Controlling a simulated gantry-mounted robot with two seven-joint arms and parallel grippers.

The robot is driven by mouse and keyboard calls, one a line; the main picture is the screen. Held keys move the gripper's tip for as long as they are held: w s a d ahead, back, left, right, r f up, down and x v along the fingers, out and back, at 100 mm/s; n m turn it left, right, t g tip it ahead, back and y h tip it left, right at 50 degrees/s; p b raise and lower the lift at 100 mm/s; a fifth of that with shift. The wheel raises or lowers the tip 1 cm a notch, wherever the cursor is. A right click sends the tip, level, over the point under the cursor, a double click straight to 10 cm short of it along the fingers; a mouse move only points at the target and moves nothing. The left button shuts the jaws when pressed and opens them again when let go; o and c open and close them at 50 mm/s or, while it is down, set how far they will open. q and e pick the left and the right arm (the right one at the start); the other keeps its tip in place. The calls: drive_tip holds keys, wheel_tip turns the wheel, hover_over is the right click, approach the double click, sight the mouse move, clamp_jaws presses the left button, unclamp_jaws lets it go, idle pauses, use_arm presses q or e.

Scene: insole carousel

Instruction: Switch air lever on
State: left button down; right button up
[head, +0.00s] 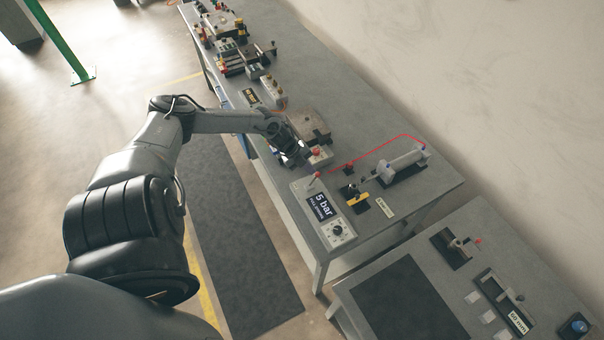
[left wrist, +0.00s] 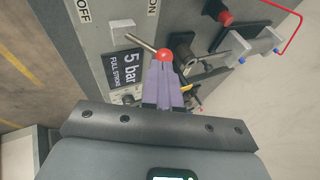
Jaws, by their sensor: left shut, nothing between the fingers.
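The air lever is a metal rod with a red ball knob (left wrist: 163,54), rising from a pale plate beside the 5 bar display (left wrist: 126,68) in the left wrist view. An OFF label (left wrist: 83,11) and an ON label (left wrist: 153,6) lie above it in that view. In the head view the lever (head: 317,175) stands at the top end of the grey control box (head: 303,187). My left gripper (left wrist: 162,66) is shut and empty, its purple fingertips close to the knob. I cannot tell whether they touch. In the head view its fingers are partly hidden. My right gripper is not in view.
A pneumatic cylinder (head: 404,165) with a red hose (head: 377,147) lies to the right of the box on the long bench. A grey metal fixture (head: 309,125) stands close behind my left gripper. A second table (head: 345,293) stands at the lower right.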

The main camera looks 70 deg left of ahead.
use_arm(q)
drive_tip(key=shift+r+p, duration=0.55)
drive_tip(key=shift+r, duration=0.1)
drive_tip(key=w+r+p+v, duration=0.1)
drive_tip(key=p+v, duration=0.5)
drive_tip(key=v, duration=0.7)
drive_tip(key=shift+w+a+r+p, duration=0.3)
drive_tip(key=shift+w+r, duration=0.05)
drive_tip(key=shift+r, duration=0.05)
